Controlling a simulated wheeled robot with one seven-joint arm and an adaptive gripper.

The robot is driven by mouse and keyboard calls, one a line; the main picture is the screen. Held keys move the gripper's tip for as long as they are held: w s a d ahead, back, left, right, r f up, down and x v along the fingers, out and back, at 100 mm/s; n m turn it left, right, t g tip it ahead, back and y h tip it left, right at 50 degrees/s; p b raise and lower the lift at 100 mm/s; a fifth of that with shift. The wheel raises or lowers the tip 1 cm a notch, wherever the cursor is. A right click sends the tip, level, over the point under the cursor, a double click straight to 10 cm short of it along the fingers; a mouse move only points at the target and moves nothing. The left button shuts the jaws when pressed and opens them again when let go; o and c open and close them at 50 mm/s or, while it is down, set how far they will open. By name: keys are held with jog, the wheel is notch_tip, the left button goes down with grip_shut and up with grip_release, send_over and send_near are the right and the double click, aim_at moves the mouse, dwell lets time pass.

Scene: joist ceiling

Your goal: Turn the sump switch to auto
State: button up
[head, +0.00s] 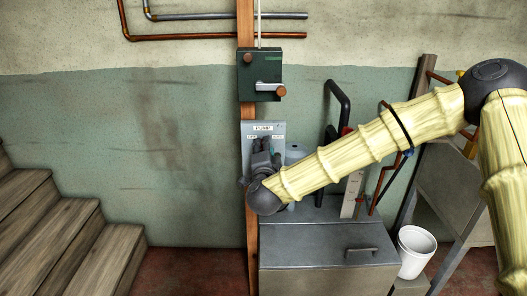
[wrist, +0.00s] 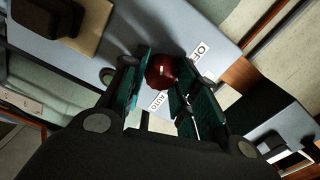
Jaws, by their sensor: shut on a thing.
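The pump switch panel (head: 277,130) is a pale grey plate labelled PUMP, fixed to a wooden post. In the wrist view the panel (wrist: 124,27) fills the upper middle. A dark red knob (wrist: 161,70) stands out from it, with a small light mark on its face. An OFF label (wrist: 201,56) lies to the knob's upper right and an AUTO label (wrist: 158,102) below it. My gripper (head: 263,146) is at the panel, with its teal fingers (wrist: 165,80) closed on both sides of the knob. Which label the knob points to is unclear. In the head view my gripper hides the knob.
A dark green box (head: 251,68) with a grey lever (head: 268,87) is on the post above the panel. A grey chest (head: 315,262) stands below, with a white bucket (head: 416,250) to its right. Wooden stairs (head: 60,235) are at left. The wall between is clear.

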dwell(0.3)
jog(key=o, duration=1)
jog(key=shift+d, duration=0.1)
jog(key=s, duration=1.2)
jog(key=shift+f, duration=0.15)
